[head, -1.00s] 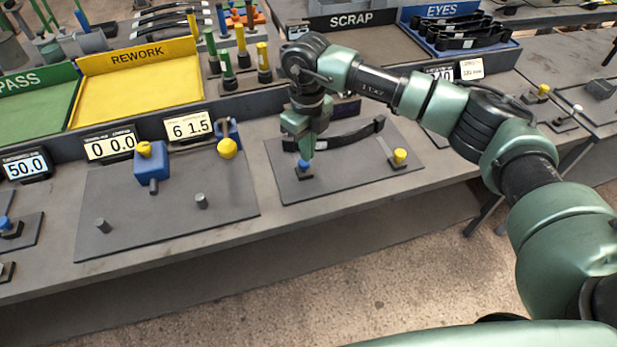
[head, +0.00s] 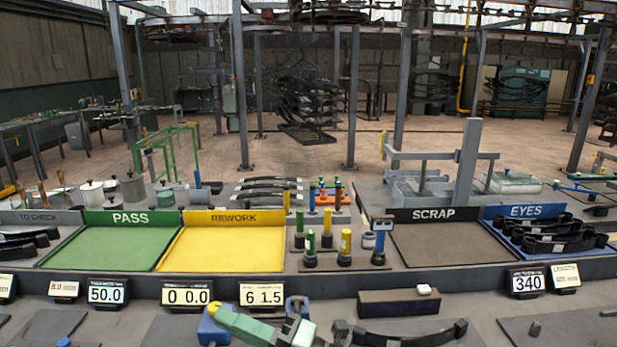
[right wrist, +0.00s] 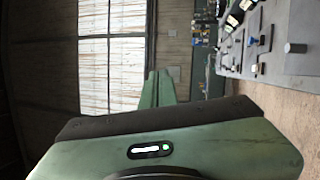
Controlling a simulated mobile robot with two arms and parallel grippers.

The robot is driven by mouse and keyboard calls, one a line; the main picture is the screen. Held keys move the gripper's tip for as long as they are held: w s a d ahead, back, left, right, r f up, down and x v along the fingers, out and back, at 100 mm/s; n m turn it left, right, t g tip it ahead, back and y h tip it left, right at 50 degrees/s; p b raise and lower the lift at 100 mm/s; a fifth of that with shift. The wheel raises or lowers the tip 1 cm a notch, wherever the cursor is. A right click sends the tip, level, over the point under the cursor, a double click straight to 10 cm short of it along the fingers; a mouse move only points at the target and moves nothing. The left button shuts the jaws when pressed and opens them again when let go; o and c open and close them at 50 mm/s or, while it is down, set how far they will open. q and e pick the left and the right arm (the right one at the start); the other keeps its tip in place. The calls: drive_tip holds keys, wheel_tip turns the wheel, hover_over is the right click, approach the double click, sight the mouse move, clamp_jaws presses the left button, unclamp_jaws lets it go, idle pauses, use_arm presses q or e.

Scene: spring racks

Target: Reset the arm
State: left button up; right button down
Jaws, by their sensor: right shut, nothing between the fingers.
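My right gripper (head: 226,317) shows at the bottom edge of the head view, in front of the blue block (head: 208,331) with a yellow knob on the bench. Its green fingers point left and look closed together with nothing held. In the right wrist view the shut fingers (right wrist: 157,88) stand in front of a wall and a bright window, away from the bench. Most of my right arm is below the head view. My left gripper is not in either view.
The bench holds a green PASS tray (head: 100,247), a yellow REWORK tray (head: 222,250), a SCRAP tray (head: 450,247) and a blue EYES tray (head: 508,247). A dark spring (head: 410,336) lies at the bottom. Gauges and posts stand between the trays.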

drive_tip(key=w+d+f+m+t+h, duration=0.1)
drive_tip(key=w+d+m+t+h, duration=0.2)
drive_tip(key=d+m+t+h, duration=0.55)
drive_tip(key=w+d+f+m+t+h, duration=0.1)
drive_tip(key=w+d+m+t+h, duration=0.35)
drive_tip(key=m, duration=0.65)
drive_tip(key=s+d+f+m+g+h, duration=0.2)
drive_tip(key=s+d+f+m+h, duration=0.15)
drive_tip(key=d+f, duration=0.35)
drive_tip(key=s+d+f+m+g+h, duration=0.3)
drive_tip(key=d+f+m, duration=0.2)
drive_tip(key=d+f, duration=0.2)
drive_tip(key=s+d+f+m+g, duration=0.25)
drive_tip(key=s+f+g, duration=0.35)
drive_tip(key=s, duration=0.6)
drive_tip(key=s+d+f+m+g, duration=0.25)
drive_tip(key=s+f+g, duration=0.25)
drive_tip(key=s+f, duration=0.55)
wheel_tip(320, 180, down, 23)
drive_tip(key=s+n, duration=0.1)
drive_tip(key=s, duration=0.1)
drive_tip(key=s+d+f+g, duration=0.2)
drive_tip(key=s+d+f, duration=0.1)
drive_tip(key=s+f, duration=1.4)
drive_tip(key=shift+d, duration=0.2)
drive_tip(key=shift+s, duration=0.1)
